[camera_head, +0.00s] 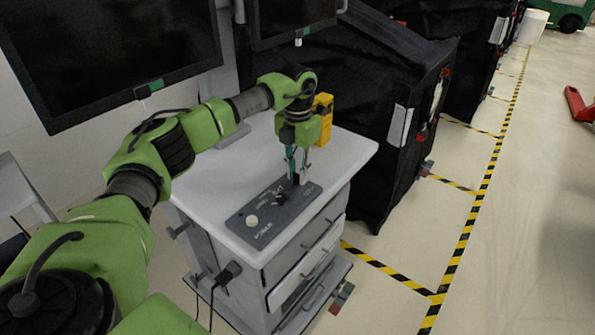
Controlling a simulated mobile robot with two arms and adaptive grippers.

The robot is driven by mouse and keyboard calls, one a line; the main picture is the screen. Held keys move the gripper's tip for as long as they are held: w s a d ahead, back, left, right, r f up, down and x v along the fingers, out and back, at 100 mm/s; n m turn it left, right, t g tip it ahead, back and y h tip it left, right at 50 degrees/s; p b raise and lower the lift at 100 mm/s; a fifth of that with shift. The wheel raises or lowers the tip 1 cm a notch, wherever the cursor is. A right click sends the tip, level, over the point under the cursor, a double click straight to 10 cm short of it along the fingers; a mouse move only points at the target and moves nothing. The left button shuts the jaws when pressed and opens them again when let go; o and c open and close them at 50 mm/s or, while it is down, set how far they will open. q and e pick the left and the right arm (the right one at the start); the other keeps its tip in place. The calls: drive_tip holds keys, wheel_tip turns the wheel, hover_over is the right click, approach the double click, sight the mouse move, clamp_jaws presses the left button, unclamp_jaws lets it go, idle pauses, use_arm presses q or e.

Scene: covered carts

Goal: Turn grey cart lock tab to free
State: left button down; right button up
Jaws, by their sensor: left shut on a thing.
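The grey cart (207,193) stands in the middle of the head view with a light top. A dark grey panel (262,229) lies on its top near the front edge, with a pale round button (252,220) and a dark knob (281,196). My left gripper (297,173) points down over the panel's far right end. Its fingers are shut on a small dark lock tab there, which they mostly hide. The tab's exact angle cannot be told. My right gripper is not in view.
A yellow box-shaped device (323,119) stands on the cart top behind my gripper. Black-covered carts (375,90) stand close behind. Dark monitors (110,45) hang at upper left. Cables hang at the cart's front. Striped tape (470,215) marks open floor at right.

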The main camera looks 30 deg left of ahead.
use_arm(q)
drive_tip(key=c, duration=1.8)
unclamp_jaws()
drive_tip(key=shift+c, duration=0.2)
wheel_tip(320, 180, up, 12)
